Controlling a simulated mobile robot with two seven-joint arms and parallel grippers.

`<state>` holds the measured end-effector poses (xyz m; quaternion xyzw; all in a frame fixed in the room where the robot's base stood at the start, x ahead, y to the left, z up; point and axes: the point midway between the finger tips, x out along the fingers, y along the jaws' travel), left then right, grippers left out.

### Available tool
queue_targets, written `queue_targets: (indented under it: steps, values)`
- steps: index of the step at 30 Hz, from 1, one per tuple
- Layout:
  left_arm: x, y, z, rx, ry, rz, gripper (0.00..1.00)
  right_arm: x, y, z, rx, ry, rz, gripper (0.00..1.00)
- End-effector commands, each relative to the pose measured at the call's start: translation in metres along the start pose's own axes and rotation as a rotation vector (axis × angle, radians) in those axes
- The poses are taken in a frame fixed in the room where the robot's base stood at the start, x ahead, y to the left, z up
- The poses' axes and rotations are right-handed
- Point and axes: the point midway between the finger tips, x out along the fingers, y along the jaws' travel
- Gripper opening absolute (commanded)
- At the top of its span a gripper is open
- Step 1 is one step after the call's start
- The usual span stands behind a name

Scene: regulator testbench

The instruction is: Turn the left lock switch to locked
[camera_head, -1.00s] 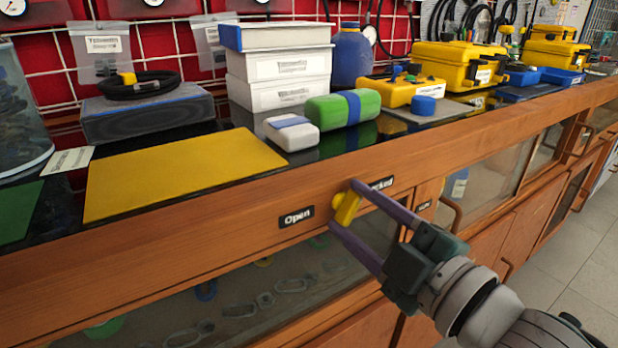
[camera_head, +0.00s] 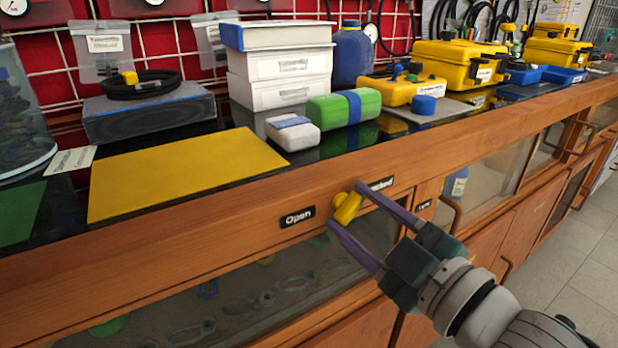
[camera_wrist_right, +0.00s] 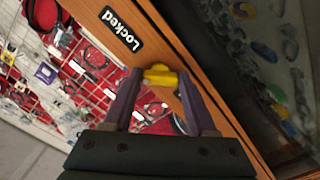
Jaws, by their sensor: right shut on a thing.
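The left lock switch is a small yellow knob (camera_head: 347,208) on the wooden front rail of the bench, and it also shows in the right wrist view (camera_wrist_right: 160,77). Its handle leans, upper end to the right. The "Open" label (camera_head: 297,217) is left of it. The "Locked" label (camera_head: 383,183) is right of it, partly covered by a finger in the head view and readable in the wrist view (camera_wrist_right: 121,29). My right gripper (camera_head: 345,205) is shut on the knob, one purple finger on each side. My left gripper is not in view.
A yellow mat (camera_head: 185,172), a green case (camera_head: 343,108) and white boxes (camera_head: 280,66) sit on the dark benchtop above the rail. Glass-fronted cabinets (camera_head: 240,290) lie below it.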

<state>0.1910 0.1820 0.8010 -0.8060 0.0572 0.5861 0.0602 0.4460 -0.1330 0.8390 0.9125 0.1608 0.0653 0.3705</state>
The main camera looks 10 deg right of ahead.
Motion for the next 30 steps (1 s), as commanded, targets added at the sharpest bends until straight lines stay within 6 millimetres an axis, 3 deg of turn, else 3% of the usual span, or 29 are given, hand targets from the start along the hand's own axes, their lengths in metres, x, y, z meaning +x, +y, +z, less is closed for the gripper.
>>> queue_targets:
  steps: [1, 9, 18, 23, 30]
  values:
    - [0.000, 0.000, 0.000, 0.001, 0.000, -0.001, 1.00, 0.000, 0.000, -0.001, 0.004, 0.001, 0.001, 0.58]
    - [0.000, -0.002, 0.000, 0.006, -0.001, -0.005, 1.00, 0.000, 0.000, 0.000, 0.002, 0.000, 0.001, 0.88]
    - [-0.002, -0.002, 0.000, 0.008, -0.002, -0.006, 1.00, -0.004, 0.000, 0.000, 0.002, -0.001, 0.000, 0.88]
    - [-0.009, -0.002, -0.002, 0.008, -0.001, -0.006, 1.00, -0.028, 0.001, -0.001, 0.001, -0.003, -0.002, 0.88]
    - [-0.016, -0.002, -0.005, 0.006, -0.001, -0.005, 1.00, -0.076, 0.001, -0.001, 0.002, -0.003, -0.001, 0.88]
